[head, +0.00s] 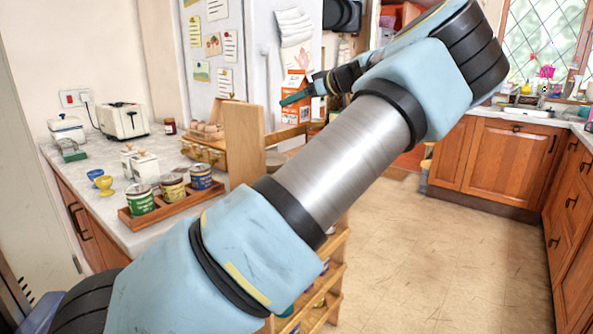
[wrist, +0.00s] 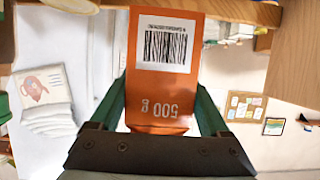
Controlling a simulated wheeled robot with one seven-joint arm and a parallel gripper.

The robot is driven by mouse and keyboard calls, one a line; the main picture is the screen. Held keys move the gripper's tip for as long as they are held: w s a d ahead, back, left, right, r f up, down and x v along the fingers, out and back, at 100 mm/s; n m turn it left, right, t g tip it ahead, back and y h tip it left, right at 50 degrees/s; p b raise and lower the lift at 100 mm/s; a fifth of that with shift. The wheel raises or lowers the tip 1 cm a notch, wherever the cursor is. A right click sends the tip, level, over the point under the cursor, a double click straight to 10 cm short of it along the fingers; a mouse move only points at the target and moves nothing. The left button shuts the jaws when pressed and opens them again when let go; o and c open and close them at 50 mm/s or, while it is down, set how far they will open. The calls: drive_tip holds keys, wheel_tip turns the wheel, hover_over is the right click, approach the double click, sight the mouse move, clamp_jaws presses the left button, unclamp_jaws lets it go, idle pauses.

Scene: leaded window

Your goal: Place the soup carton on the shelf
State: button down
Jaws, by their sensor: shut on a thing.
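The orange soup carton (head: 296,79) is upright in the head view, in front of the white fridge and above the wooden rack. In the wrist view the carton (wrist: 158,85) shows a barcode label and "500 g" between the green fingers. My gripper (head: 288,99) is shut on it, and its fingers (wrist: 161,95) are at the carton's two sides. The wooden shelf unit (head: 243,145) stands at the counter's end; lower boards (head: 337,272) show below my arm. My arm hides much of the unit. I cannot tell whether the carton touches any board.
The left counter holds a toaster (head: 123,121), an egg rack (head: 203,150) and a wooden tray (head: 150,222) with several cans. A wooden edge (wrist: 250,12) crosses the top of the wrist view close to the carton. The floor (head: 440,260) at right is clear.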

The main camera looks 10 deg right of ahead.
wheel_tip(320, 180, down, 10)
drive_tip(key=p, duration=0.2)
drive_tip(key=shift+f+p, duration=0.25)
drive_tip(key=shift+p, duration=0.15)
unclamp_jaws()
drive_tip(key=shift+f, duration=0.1)
drive_tip(key=b+v, duration=0.3)
drive_tip(key=v, duration=0.9)
drive_tip(key=shift+s, duration=0.1)
